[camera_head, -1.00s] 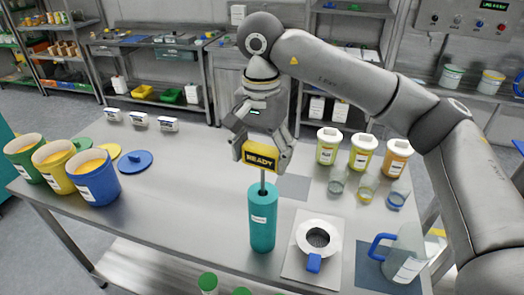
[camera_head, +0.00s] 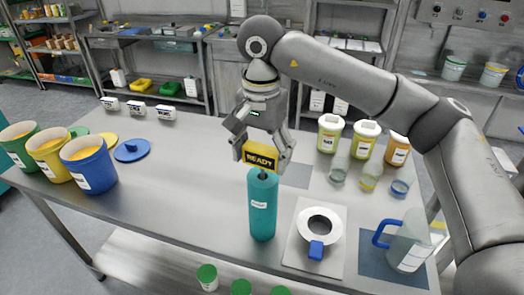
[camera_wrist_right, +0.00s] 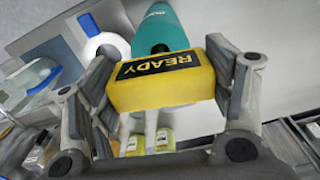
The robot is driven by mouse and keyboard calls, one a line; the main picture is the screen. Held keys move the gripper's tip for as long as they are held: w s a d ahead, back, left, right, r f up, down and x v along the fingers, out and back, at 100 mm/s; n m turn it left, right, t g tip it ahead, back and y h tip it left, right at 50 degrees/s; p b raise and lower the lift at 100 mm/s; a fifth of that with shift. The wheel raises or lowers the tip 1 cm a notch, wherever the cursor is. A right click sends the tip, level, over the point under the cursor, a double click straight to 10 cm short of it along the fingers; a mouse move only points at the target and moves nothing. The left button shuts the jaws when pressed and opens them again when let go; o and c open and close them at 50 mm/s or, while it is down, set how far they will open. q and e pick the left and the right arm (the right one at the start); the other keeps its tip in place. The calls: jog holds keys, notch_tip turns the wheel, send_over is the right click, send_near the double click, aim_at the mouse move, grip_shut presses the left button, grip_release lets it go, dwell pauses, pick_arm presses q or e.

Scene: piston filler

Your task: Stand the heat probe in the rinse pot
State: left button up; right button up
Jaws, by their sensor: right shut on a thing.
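The heat probe (camera_head: 260,155) has a yellow block handle reading READY. My right gripper (camera_head: 262,150) is shut on this handle, with a finger on each side. In the right wrist view the handle (camera_wrist_right: 170,72) sits between the fingers. The rinse pot (camera_head: 262,207) is a tall teal cylinder with a white label, upright on the table. The handle is just above the pot's mouth. The probe's rod is hidden, apparently down inside the pot. In the right wrist view the pot (camera_wrist_right: 160,30) is close behind the handle. My left gripper is out of view.
Right of the pot are a white round strainer (camera_head: 318,226) on a pale board and a clear jug (camera_head: 410,245) with a blue handle. Several lidded tubs (camera_head: 331,133) and small glasses stand behind. Open buckets (camera_head: 88,166) stand far left. The table's centre-left is clear.

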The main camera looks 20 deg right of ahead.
jog(key=shift+f+b, duration=0.95)
jog(key=shift+f, duration=0.45)
jog(key=o, duration=1.1)
notch_tip(320, 180, up, 12)
jog(key=shift+r, duration=0.1)
